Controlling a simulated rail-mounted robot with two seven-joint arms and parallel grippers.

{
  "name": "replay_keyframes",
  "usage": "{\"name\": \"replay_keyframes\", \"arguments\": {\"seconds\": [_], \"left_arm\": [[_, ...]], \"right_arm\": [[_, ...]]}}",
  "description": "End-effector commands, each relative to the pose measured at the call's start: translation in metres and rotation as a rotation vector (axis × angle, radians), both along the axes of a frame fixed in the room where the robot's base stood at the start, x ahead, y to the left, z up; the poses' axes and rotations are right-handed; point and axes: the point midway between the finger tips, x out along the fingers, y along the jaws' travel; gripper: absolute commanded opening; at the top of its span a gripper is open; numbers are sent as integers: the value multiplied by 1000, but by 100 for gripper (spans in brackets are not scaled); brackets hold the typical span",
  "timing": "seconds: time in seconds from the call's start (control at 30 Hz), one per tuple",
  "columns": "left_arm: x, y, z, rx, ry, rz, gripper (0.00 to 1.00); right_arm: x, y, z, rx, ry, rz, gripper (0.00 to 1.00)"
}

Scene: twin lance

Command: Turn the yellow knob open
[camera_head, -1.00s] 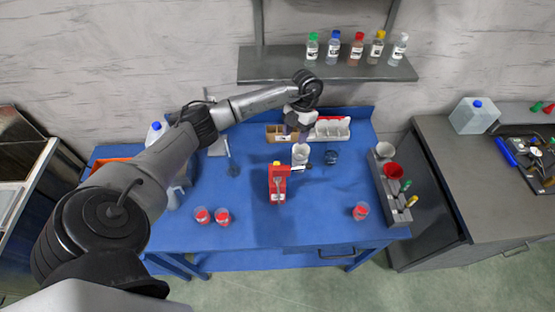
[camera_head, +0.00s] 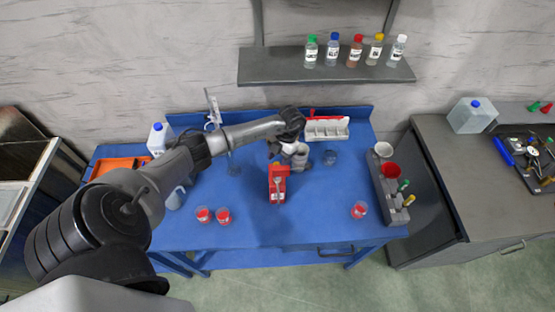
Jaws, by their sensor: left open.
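A red device (camera_head: 278,185) stands upright near the middle of the blue table (camera_head: 325,215), with a pale part on its front. The yellow knob at its top is hidden or too small to make out behind my left gripper. My left gripper (camera_head: 276,155) comes down from the wrist to just above and behind the top of the red device. It is open; whether its fingers touch the knob, I cannot tell. My right gripper is not in view.
A pale cup (camera_head: 301,158) stands close to the right of my left gripper. A glass beaker (camera_head: 330,157) is beyond it. Red-filled cups (camera_head: 222,216) stand at the front left and one (camera_head: 359,210) at the front right. A grey rack (camera_head: 391,190) is at the right edge.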

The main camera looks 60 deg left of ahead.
Motion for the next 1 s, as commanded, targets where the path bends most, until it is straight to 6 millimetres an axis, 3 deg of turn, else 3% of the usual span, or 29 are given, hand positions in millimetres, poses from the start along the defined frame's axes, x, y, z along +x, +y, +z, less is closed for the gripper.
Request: {"name": "replay_keyframes", "arguments": {"seconds": [0.53, 1.0], "left_arm": [[-4, -2, -11, -1, -1, -1, 51], [-4, -1, -11, 0, -1, -1, 6]], "right_arm": [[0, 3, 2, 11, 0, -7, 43], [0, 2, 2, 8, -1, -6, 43]]}}
